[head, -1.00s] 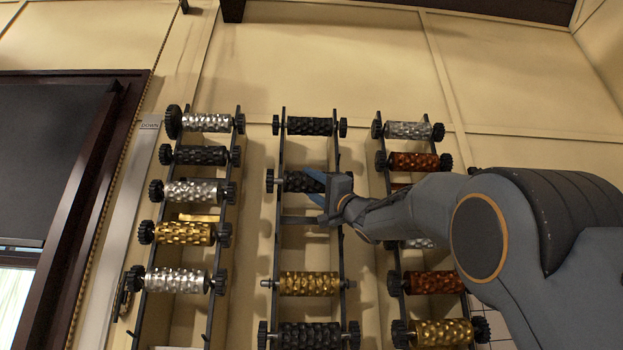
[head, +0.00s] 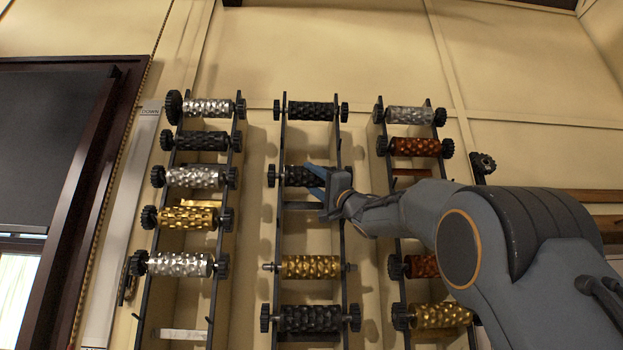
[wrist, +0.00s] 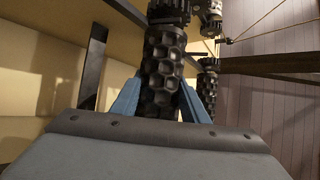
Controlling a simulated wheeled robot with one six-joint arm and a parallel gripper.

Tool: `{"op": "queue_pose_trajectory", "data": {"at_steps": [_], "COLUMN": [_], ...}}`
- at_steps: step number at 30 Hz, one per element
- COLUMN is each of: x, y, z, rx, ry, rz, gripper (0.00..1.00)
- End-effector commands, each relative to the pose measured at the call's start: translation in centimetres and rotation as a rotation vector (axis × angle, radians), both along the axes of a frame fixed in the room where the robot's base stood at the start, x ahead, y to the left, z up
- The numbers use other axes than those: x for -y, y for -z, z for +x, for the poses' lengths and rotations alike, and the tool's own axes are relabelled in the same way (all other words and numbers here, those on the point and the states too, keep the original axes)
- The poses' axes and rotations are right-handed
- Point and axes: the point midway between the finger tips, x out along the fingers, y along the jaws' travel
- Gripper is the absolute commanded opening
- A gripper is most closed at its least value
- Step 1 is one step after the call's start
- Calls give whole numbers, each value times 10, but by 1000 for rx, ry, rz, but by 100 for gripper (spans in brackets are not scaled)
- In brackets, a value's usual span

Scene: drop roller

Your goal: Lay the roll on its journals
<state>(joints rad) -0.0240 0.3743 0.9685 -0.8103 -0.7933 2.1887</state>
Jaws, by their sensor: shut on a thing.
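A black textured roll (head: 293,177) with a dark gear on its left end is at the second level of the middle rack (head: 279,228). My gripper (head: 317,180) is shut on this roll near its right part and hides its right end in the head view. In the wrist view the dark, dimpled roll (wrist: 161,62) lies between my blue fingers (wrist: 160,95), with a toothed gear (wrist: 168,10) at its far end. I cannot tell whether its ends touch the rack's rails.
A black roll (head: 311,111) sits above; a gold roll (head: 310,267) and another black roll (head: 310,318) sit below. Racks with several rolls stand left (head: 188,215) and right (head: 415,147). A dark upright bar (wrist: 92,62) stands left in the wrist view.

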Motion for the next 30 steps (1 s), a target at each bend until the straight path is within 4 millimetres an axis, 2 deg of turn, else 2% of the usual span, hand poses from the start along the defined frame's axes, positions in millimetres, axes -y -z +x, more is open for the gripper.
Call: {"op": "queue_pose_trajectory", "data": {"at_steps": [8,9,12,22,30], "x": [0,0,0,1,18], "y": [7,8,9,15,33], "z": [5,6,6,9,-9], "rx": [-12,-13,-15,-23,-19], "ry": [0,1,1,3,5], "rz": [1,2,1,-2,1], "gripper": [0,47,62,62,62]}}
